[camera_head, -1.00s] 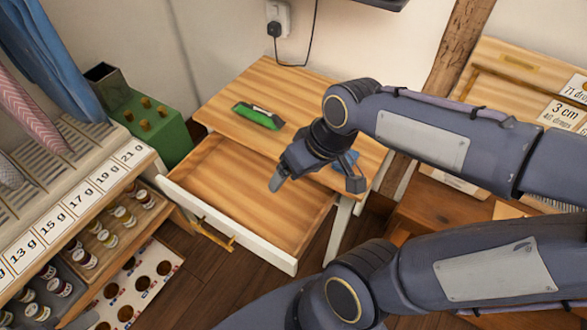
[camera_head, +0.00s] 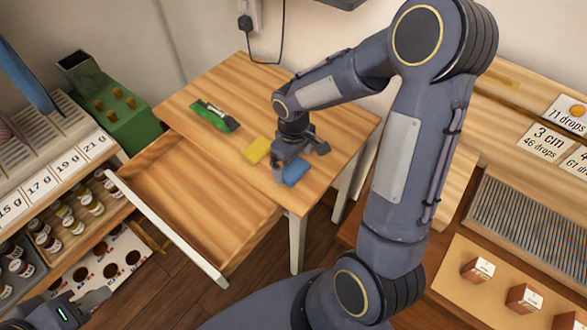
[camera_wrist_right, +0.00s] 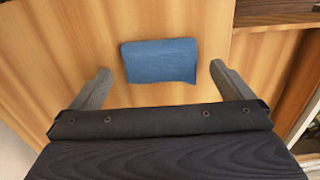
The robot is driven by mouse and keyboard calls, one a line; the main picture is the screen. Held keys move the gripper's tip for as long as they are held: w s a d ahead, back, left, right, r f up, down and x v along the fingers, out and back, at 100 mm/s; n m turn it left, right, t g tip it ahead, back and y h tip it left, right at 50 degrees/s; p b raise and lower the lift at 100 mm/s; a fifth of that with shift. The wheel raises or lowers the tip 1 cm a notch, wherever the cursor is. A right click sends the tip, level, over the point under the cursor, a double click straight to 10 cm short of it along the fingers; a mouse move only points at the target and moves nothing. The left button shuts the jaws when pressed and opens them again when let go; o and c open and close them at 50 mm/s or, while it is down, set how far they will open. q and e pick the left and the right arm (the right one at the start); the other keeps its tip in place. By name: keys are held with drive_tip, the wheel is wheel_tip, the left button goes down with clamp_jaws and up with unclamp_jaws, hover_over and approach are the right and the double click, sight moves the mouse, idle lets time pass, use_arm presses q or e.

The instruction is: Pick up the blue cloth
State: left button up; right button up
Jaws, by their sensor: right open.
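The blue cloth (camera_head: 296,172) is a small flat folded piece lying on the wooden desk top, near the edge above the open drawer. My right gripper (camera_head: 300,158) is just above it and partly covers it in the head view. In the right wrist view the blue cloth (camera_wrist_right: 160,61) lies between and a little beyond the two spread fingers, with clear wood on both sides. The right gripper is open and empty. My left gripper (camera_head: 85,308) is partly in view at the bottom left corner; its jaws do not show clearly.
A yellow cloth (camera_head: 256,150) lies just left of the blue one. A green item with a dark end (camera_head: 215,115) lies farther back on the desk. The drawer (camera_head: 190,195) is pulled out and empty. A rack of small jars (camera_head: 75,215) stands at left.

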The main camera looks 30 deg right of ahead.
wheel_tip(320, 180, down, 2)
drive_tip(key=shift+f, duration=0.1)
drive_tip(key=c, duration=1)
